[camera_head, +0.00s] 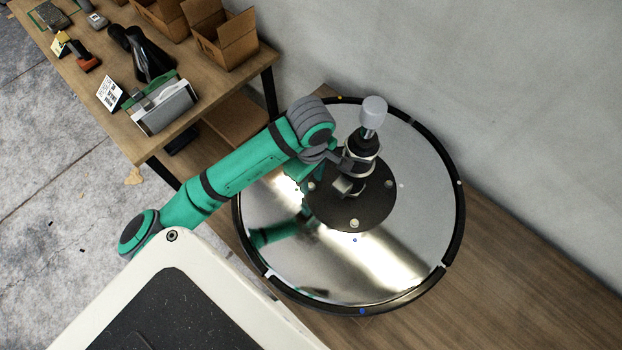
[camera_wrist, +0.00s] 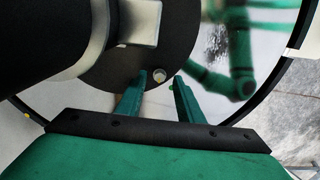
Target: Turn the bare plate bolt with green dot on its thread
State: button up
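The round black plate (camera_head: 340,212) sits in the middle of the polished disc base. Bolt heads show on it at the front (camera_head: 354,223), left (camera_head: 311,185) and right (camera_head: 388,184). In the wrist view, one pale bolt (camera_wrist: 159,74) stands on the plate (camera_wrist: 183,62), just beyond and between my fingertips. In the head view my gripper is mostly hidden behind my arm, near the plate's upper left.
A black column with chrome collar and grey cap (camera_head: 373,112) rises from the plate. A pale block (camera_head: 345,187) juts from its foot. The mirror disc (camera_head: 400,250) has a black rim with coloured dots. A workbench (camera_head: 112,128) with boxes and tools stands upper left.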

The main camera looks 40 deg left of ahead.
jog(key=shift+f, duration=0.45)
grip_shut()
jog(key=shift+m, duration=0.4)
